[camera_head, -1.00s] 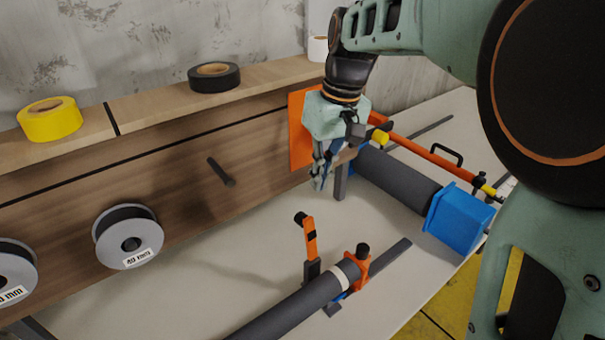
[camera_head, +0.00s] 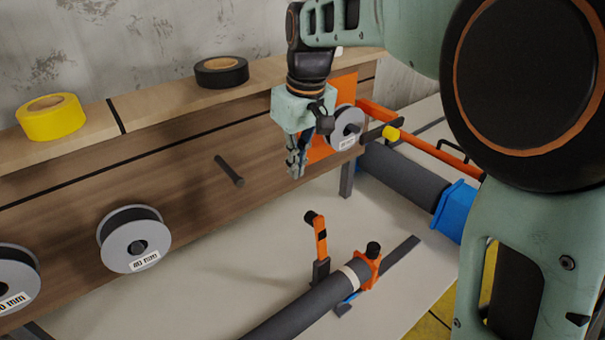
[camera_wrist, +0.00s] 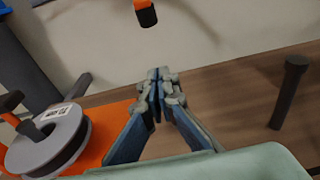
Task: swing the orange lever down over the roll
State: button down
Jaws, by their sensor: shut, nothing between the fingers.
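An upright orange lever (camera_head: 321,238) with a black knob stands beside the near grey roll (camera_head: 305,302), which lies on the bench with a pale band near its end. The lever's tip also shows at the top of the wrist view (camera_wrist: 146,14). A longer orange bar (camera_head: 436,152) with a yellow collar lies along a second, thicker grey roll (camera_head: 400,176) at the right. My gripper (camera_head: 296,170) is shut and empty, pointing down, above and behind the upright lever and apart from it. In the wrist view its fingertips (camera_wrist: 160,75) meet.
A grey spool (camera_head: 346,127) sits at the orange panel (camera_head: 330,148), close right of my gripper. A bare peg (camera_head: 229,171) sticks out of the wooden board at left, beside another spool (camera_head: 134,240). Tape rolls stand on the ledge. Bench between board and lever is clear.

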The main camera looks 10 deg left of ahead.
aim_at(316, 235)
notch_tip(316, 235, down, 9)
jog(key=a, duration=0.1)
jog(key=s+d, duration=0.1)
jog(key=d+r, duration=0.1)
jog(key=d, duration=0.1)
jog(key=shift+s+p, duration=0.3)
jog(key=shift+s, duration=0.05)
jog(key=shift+b, duration=0.45)
